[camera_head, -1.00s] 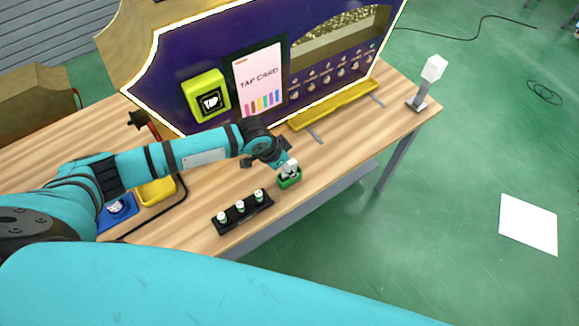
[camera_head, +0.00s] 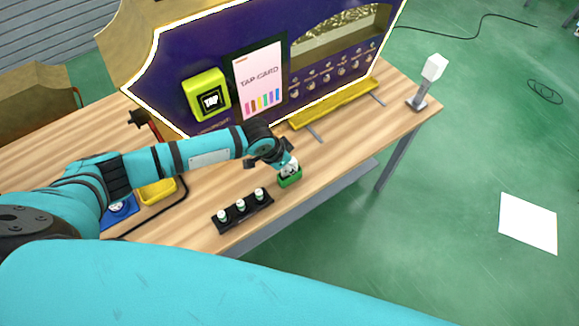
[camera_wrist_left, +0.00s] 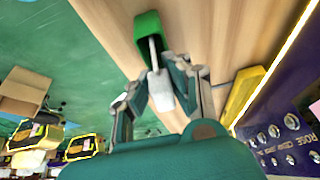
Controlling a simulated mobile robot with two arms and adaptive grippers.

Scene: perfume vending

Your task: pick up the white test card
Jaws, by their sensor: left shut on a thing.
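The white test card (camera_wrist_left: 160,90) shows in the left wrist view as a small white strip between the fingers, its far end in or over the green holder (camera_wrist_left: 148,24). In the head view the green holder (camera_head: 290,178) stands near the table's front edge. My left gripper (camera_head: 287,166) is right above the holder and hides most of the card. In the left wrist view my left gripper (camera_wrist_left: 160,98) is shut on the card. My right gripper is not in view.
A black rack (camera_head: 242,211) with several small bottles stands left of the holder. The purple vending panel (camera_head: 250,85) rises behind, with a yellow tray (camera_head: 335,105) at its foot. A yellow bin (camera_head: 157,190) and blue tray (camera_head: 118,210) lie at the left.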

